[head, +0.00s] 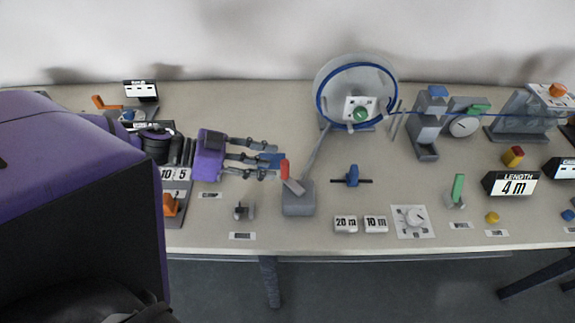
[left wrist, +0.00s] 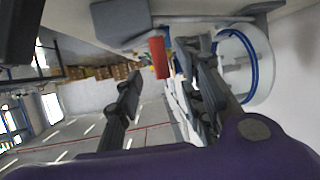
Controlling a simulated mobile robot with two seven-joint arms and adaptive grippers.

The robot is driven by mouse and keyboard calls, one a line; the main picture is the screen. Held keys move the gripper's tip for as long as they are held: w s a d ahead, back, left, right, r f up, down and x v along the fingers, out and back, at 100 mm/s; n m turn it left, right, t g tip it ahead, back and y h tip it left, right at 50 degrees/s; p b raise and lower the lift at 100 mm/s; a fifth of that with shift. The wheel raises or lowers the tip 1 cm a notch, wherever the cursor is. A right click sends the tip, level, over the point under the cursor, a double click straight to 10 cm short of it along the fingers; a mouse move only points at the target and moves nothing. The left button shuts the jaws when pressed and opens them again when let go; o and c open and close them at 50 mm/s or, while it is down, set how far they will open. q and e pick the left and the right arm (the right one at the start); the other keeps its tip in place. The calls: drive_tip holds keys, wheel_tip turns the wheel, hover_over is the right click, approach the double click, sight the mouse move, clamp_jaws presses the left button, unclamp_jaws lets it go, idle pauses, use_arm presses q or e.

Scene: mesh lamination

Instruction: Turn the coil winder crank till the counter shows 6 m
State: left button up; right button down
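The coil winder has a round reel (head: 323,88) wound with blue line and a grey base box (head: 298,203) at the front. The red crank handle (head: 285,169) stands up from the box, tilted slightly. The counter (head: 511,185) reads "LENGTH 4 m". My left gripper (head: 270,160) is open, just left of the red handle, its fingers pointing right. In the left wrist view, the red handle (left wrist: 158,57) shows between the spread fingers (left wrist: 163,68), with a gap on both sides; whether it lies between the tips or beyond them is unclear. My right gripper is not in view.
A blue clamp-like part (head: 352,176), "20 m" (head: 345,223) and "10 m" (head: 375,223) blocks and a dial (head: 413,218) lie right of the box. A grey guide (head: 428,125) stands right of the reel. The table front edge is close below.

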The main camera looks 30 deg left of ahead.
sight(285, 169)
use_arm(q)
drive_tip(key=x, duration=0.5)
drive_tip(key=shift+w+d+f+b, duration=0.2)
drive_tip(key=shift+w+b, duration=0.05)
drive_tip(key=shift+b, duration=0.1)
drive_tip(key=shift+c, duration=0.2)
clamp_jaws()
